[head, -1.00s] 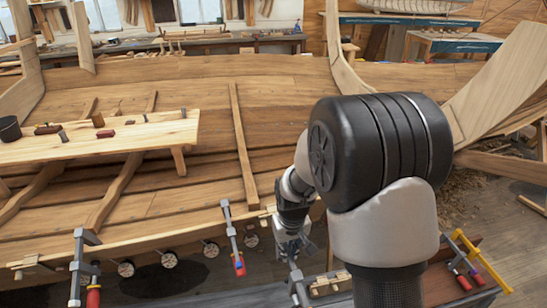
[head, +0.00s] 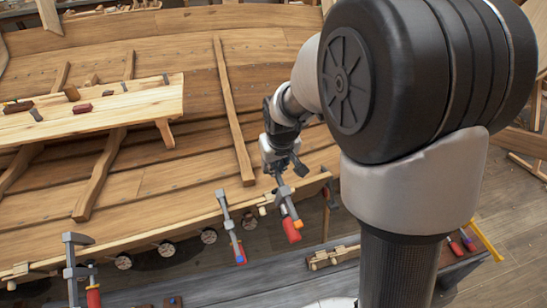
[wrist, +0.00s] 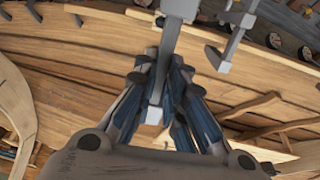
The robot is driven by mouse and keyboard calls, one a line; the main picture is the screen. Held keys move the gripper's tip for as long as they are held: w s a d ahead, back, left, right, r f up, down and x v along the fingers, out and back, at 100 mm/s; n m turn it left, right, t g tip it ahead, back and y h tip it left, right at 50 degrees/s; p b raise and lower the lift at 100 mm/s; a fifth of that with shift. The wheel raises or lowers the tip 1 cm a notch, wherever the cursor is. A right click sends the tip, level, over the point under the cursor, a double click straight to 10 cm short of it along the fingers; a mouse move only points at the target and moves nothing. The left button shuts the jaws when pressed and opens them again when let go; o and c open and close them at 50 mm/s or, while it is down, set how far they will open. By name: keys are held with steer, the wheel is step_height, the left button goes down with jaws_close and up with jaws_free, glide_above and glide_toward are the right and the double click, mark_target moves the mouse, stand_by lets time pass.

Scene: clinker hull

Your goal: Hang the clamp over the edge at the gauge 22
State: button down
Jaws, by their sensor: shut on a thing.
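My gripper (head: 279,168) is shut on a clamp with a grey metal bar (head: 282,189) and a red handle (head: 291,230). The clamp hangs at the hull's top plank edge (head: 310,182), near its right end, handle downward. I cannot tell whether it touches the edge. In the wrist view the grey bar (wrist: 165,62) stands between the dark blue fingers (wrist: 160,112). A small pale wooden piece (head: 266,203) sits on the edge just left of the clamp. No number 22 is readable on any gauge.
Another clamp (head: 230,226) hangs on the edge to the left, and one more (head: 72,268) farther left. Several round discs (head: 208,236) show below the edge. A plank bench (head: 140,104) with tools stands inside the hull. A grey bench (head: 215,285) lies in front.

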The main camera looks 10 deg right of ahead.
step_height(320, 180, down, 2)
steer(key=shift+s+f+b, duration=0.15)
steer(key=shift+f+b, duration=0.05)
steer(key=shift+b, duration=0.55)
step_height(320, 180, down, 2)
steer(key=shift+f+b, duration=0.15)
steer(key=shift+b, duration=0.65)
steer(key=shift+w+b+x, duration=0.1)
steer(key=shift+b+x, duration=2)
steer(key=shift+x, duration=1.35)
steer(key=shift+w+b+x, duration=0.15)
steer(key=shift+b+x, duration=1.95)
steer(key=shift+x, duration=1.35)
steer(key=shift+f, duration=0.2)
steer(key=shift+s+f+b, duration=0.1)
steer(key=shift+s+b, duration=0.1)
steer(key=shift+b, duration=0.15)
steer(key=c, duration=1.6)
jaws_free()
steer(key=shift+o, duration=0.2)
steer(key=shift+s, duration=0.15)
